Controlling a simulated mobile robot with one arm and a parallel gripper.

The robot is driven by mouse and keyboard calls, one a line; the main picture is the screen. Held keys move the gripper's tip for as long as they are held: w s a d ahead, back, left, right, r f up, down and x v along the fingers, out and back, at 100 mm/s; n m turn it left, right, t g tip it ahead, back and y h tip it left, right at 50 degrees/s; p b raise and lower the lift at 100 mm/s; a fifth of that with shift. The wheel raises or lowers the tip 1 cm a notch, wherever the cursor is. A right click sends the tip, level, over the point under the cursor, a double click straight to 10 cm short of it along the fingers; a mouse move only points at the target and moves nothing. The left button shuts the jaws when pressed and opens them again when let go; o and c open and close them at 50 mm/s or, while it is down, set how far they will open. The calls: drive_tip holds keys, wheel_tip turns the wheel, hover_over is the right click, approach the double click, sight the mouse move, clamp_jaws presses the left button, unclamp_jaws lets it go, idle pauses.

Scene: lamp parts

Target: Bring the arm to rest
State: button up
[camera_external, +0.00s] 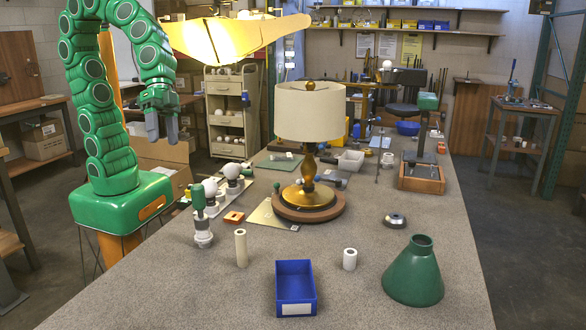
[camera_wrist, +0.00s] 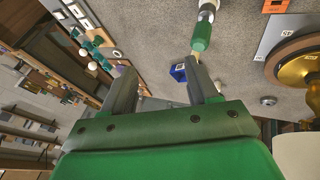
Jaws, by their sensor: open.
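My green arm (camera_external: 92,95) arches up from its green base at the left side of the table. My gripper (camera_external: 162,138) hangs fingers down at the left, above and clear of the tabletop. In the wrist view my gripper (camera_wrist: 160,70) shows two grey fingers spread apart with nothing between them. The lamp (camera_external: 310,112) stands upright on a round wooden turntable (camera_external: 335,208) near the table's middle, with a cream shade and brass stem. My gripper is left of the lamp and apart from it.
A green-handled tool (camera_external: 198,200) stands near the left edge, beside a rack of white bulbs (camera_external: 210,187). A blue bin (camera_external: 295,285), a beige tube (camera_external: 241,248), a white roll (camera_external: 350,259) and a green cone shade (camera_external: 414,275) stand at the front. A large yellow-lit panel (camera_external: 230,38) hangs behind my arm.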

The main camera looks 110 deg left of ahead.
drive_tip(key=s+a+f+g+y, duration=0.2)
drive_tip(key=s+a, duration=0.5)
drive_tip(key=s, duration=0.3)
drive_tip(key=s+a+f+g+y, duration=0.2)
drive_tip(key=s+a, duration=0.5)
drive_tip(key=s, duration=0.4)
drive_tip(key=shift+a+f+n+g+y, duration=0.15)
drive_tip(key=shift+f+n+g+y, duration=0.15)
drive_tip(key=shift+f+g, duration=0.45)
drive_tip(key=shift+f, duration=0.1)
